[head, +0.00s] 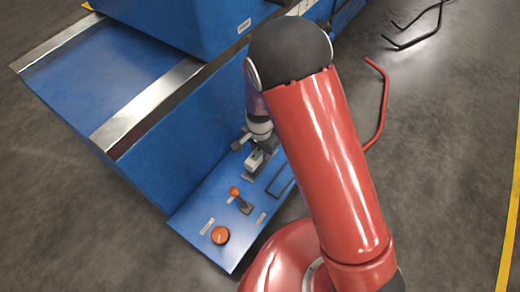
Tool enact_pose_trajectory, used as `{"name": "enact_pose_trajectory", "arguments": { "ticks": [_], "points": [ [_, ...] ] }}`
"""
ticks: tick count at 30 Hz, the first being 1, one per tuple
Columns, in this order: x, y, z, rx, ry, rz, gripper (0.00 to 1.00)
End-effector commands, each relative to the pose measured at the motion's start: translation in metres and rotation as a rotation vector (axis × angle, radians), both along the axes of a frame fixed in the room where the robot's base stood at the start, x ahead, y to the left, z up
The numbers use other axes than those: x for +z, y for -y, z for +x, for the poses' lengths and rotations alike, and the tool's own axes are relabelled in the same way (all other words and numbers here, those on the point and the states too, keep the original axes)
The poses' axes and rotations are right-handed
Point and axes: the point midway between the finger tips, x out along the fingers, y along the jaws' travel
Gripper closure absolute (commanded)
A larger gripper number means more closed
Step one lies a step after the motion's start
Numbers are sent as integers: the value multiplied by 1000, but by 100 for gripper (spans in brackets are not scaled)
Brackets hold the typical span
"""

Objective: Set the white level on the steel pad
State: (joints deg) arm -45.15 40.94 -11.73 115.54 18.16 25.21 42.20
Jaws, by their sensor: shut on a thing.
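The white level (254,161) is a small pale block just above or on the blue control shelf of the machine. My gripper (257,153) points down over the shelf and is shut on the level. A small grey patch (247,177), which may be the steel pad, shows at the near end of the level. I cannot tell whether the level touches it or hangs just above it. My red arm hides part of the shelf to the right.
The blue shelf (196,228) carries an orange-knobbed lever (234,191), an orange button (220,235), small labels and a dark-outlined rectangle (280,182). The blue machine body (160,165) rises behind. A red bent rail (383,100) stands to the right; open floor lies beyond.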

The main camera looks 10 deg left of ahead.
Motion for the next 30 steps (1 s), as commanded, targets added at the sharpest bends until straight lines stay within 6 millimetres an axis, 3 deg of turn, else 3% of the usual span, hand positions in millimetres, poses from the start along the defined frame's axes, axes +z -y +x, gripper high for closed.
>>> {"name": "enact_pose_trajectory", "arguments": {
  "ticks": [30],
  "points": [
    [-20, 0, 0, 0, 0, 1, 97]
  ]
}}
